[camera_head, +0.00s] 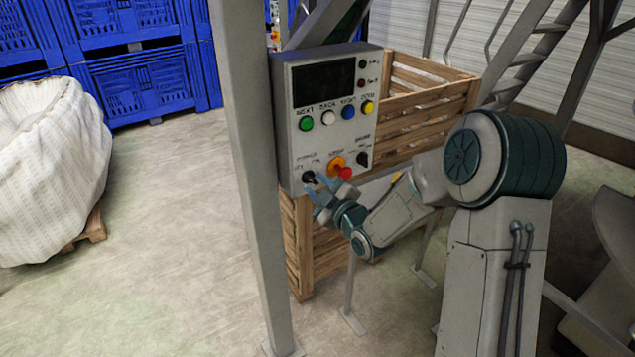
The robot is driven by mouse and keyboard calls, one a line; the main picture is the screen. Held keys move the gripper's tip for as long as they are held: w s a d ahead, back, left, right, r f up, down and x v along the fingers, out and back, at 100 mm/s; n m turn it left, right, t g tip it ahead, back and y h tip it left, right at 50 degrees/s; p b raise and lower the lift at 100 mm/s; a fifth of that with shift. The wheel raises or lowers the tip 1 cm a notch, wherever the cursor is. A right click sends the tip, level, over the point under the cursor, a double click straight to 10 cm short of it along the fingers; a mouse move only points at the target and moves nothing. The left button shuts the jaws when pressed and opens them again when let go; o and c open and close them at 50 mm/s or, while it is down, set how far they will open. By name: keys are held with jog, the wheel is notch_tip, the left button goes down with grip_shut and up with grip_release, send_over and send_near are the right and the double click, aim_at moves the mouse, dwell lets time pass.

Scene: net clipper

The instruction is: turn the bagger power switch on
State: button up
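The bagger control box (284,140) is a grey panel on a steel post. It has a dark screen and a row of green, white, blue and yellow buttons. The power switch (308,177) is a black rotary knob at the panel's lower left; its exact angle is too small to tell. My gripper (315,185) is at this knob, with its bluish fingers just below and in front of it. I cannot tell whether the fingers touch the knob or how far apart they are.
A red emergency stop (345,173) on an orange base sits right of the power switch, close to my gripper. A black selector knob (362,158) is further right. A wooden crate (430,115) stands behind the panel. The steel post (255,200) rises at the left.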

jog(key=shift+w+a, duration=0.15)
jog(key=shift+w, duration=0.05)
grip_shut()
